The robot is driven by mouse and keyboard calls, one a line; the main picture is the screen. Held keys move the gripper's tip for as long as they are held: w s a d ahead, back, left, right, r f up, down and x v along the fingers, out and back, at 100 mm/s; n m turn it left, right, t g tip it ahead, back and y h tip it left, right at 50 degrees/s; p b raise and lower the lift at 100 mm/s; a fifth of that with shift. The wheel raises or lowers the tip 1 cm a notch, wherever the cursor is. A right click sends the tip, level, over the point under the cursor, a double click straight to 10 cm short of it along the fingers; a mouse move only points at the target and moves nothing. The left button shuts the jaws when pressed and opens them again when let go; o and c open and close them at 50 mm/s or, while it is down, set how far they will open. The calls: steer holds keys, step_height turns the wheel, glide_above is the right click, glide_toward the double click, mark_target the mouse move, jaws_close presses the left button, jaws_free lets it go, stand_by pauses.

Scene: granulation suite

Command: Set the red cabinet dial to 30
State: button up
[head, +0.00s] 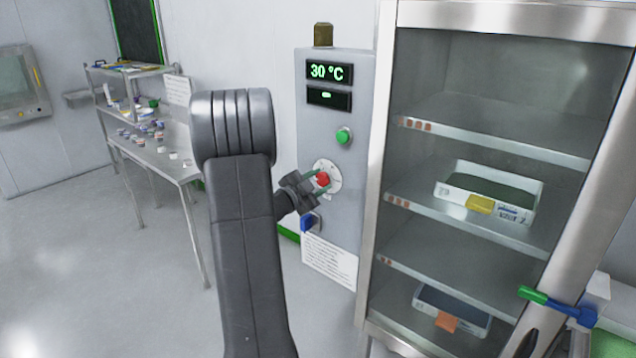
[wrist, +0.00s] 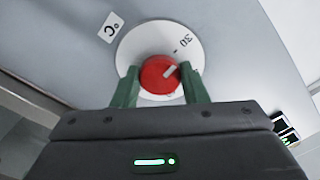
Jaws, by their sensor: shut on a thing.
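The red dial (head: 322,180) sits on a round white scale plate (head: 331,170) on the grey control panel. The upper display (head: 329,71) on the panel reads 30 °C. My gripper (head: 317,182) is at the dial with its green fingers on either side of it. In the wrist view the fingers of my gripper (wrist: 157,88) are shut on the red dial (wrist: 158,75). The dial's pale pointer mark points up and right, toward the 30 mark (wrist: 186,41) on the plate (wrist: 150,38). A °C label (wrist: 111,27) is beside the plate.
A green button (head: 344,136) is above the dial, and a blue part (head: 308,222) and a printed notice (head: 329,262) are below. A glass-fronted cabinet (head: 480,14) with trays stands close at right. A steel table (head: 150,150) with small items is at left.

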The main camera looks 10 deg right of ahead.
steer(key=o, duration=1)
steer(key=shift+c, duration=0.2)
steer(key=b+v, duration=0.3)
steer(key=v, duration=1)
steer(key=shift+s+a, duration=0.25)
steer(key=shift+a, duration=0.05)
steer(key=p+x, duration=0.3)
steer(key=x, duration=1)
steer(key=shift+w+d, duration=0.3)
